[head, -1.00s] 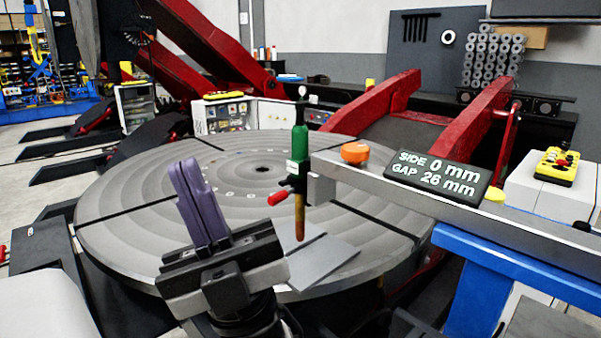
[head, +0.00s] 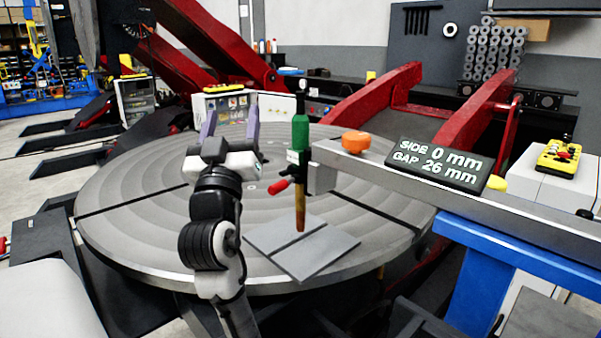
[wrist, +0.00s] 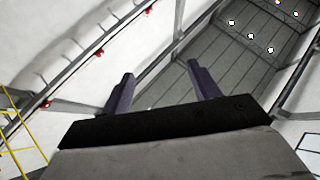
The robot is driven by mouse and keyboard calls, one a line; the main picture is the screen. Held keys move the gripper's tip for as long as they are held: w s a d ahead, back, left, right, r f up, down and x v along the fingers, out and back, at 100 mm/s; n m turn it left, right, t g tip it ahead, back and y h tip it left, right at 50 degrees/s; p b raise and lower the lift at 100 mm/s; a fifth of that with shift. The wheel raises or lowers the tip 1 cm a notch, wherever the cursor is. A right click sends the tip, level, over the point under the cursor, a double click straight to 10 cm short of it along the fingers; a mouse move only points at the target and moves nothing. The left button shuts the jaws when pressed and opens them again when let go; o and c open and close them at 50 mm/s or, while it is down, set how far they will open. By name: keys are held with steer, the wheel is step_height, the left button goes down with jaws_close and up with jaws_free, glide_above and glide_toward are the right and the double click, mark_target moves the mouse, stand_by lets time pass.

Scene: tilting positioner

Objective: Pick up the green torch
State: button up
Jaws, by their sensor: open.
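The green torch (head: 300,135) stands upright, with a green upper body, a red knob at its side and a copper-coloured lower end. It sits at the left end of a grey beam, with its tip over two grey plates (head: 318,248) on the round turntable (head: 130,225). My gripper (head: 230,125) is left of the torch and apart from it, its two purple fingers pointing up, open and empty. In the wrist view the fingers (wrist: 160,85) are spread with nothing between them. The torch does not show in the wrist view.
The grey beam (head: 365,178) runs right from the torch over a blue stand (head: 480,285). An orange knob (head: 356,141) and a sign (head: 438,164) reading "SIDE 0 mm, GAP 26 mm" sit on it. Red arms (head: 375,105) rise behind. The turntable's left side is clear.

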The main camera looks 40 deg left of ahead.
steer(key=w+a+f+m+t+h, duration=0.1)
steer(key=w+a+f+m+h, duration=0.2)
steer(key=h, duration=0.4)
steer(key=m+g+h, duration=0.2)
steer(key=m+h, duration=0.3)
steer(key=h, duration=0.2)
glide_toward(295, 137)
steer(key=w, duration=0.1)
steer(key=w+p, duration=0.2)
steer(key=w, duration=0.1)
steer(key=shift+a+r, duration=0.15)
steer(key=shift+a, duration=0.2)
steer(key=w+p, duration=0.2)
steer(key=w, duration=0.3)
steer(key=shift+w+a+p, duration=0.25)
steer(key=shift+p, duration=0.15)
steer(key=shift+w+f, duration=0.25)
steer(key=shift+w, duration=0.15)
steer(key=c, duration=0.9)
steer(key=shift+r, duration=0.2)
steer(key=shift+c, duration=0.8)
